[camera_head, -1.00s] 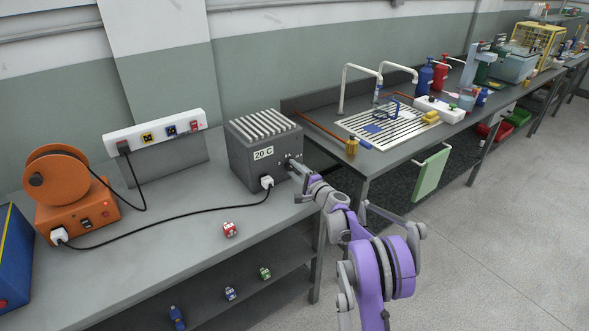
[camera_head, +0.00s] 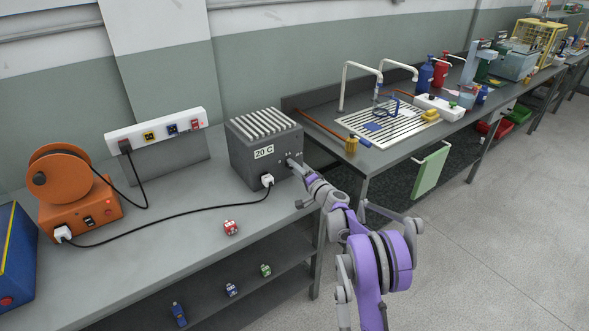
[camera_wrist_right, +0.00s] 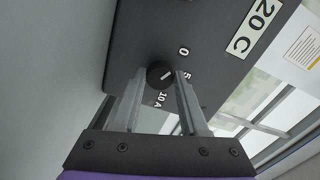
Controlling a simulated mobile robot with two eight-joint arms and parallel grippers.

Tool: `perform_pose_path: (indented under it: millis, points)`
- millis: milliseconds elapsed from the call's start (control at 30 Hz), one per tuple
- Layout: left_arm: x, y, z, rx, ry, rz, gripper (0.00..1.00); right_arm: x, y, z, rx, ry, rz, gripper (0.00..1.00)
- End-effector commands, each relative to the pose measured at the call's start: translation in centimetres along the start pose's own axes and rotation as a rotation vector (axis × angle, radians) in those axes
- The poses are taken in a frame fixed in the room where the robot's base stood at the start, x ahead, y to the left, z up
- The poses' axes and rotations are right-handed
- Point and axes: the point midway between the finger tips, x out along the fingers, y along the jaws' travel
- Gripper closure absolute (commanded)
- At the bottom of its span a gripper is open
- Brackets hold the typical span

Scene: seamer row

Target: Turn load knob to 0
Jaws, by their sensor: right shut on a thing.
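The load unit is a dark grey box (camera_head: 257,160) with a ribbed top and a "20 C" label, standing on the bench. Its load knob (camera_wrist_right: 160,74) is small, round and black, with a white pointer line. The marks 0, 5 and 10 A are printed around it. The line slants up to the right in the right wrist view, roughly between 0 and 5. My right gripper (camera_head: 291,163) is at the box's front face. In the right wrist view its fingers (camera_wrist_right: 161,80) are shut on the knob, one on each side. My left gripper is not in view.
A black cable runs from a white plug (camera_head: 267,180) on the box to an orange reel unit (camera_head: 80,209). A small red block (camera_head: 230,228) lies near the bench's front edge. A sink bench (camera_head: 378,165) stands to the right. The bench middle is mostly clear.

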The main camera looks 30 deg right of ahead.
Motion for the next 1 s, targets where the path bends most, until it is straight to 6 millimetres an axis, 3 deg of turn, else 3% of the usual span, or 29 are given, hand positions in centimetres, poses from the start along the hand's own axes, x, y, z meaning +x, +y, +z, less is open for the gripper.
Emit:
perform_pose_path:
  millis: [267, 300, 433, 767, 1000]
  points:
    - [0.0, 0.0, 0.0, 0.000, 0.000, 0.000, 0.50, 0.0, 0.1, 0.0, -0.003, -0.001, 0.001, 1.00]
    - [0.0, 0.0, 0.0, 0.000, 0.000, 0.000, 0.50, 0.0, 0.1, 0.0, -0.003, -0.001, 0.001, 0.49]
    - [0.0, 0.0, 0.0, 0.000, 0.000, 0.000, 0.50, 0.0, 0.0, 0.0, -0.002, -0.001, 0.001, 0.27]
    - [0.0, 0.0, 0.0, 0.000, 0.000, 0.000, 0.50, -0.3, 0.0, 0.0, -0.001, 0.000, 0.000, 0.27]
    - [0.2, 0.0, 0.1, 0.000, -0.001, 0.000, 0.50, -3.9, 0.0, -0.1, -0.002, 0.002, 0.001, 0.27]
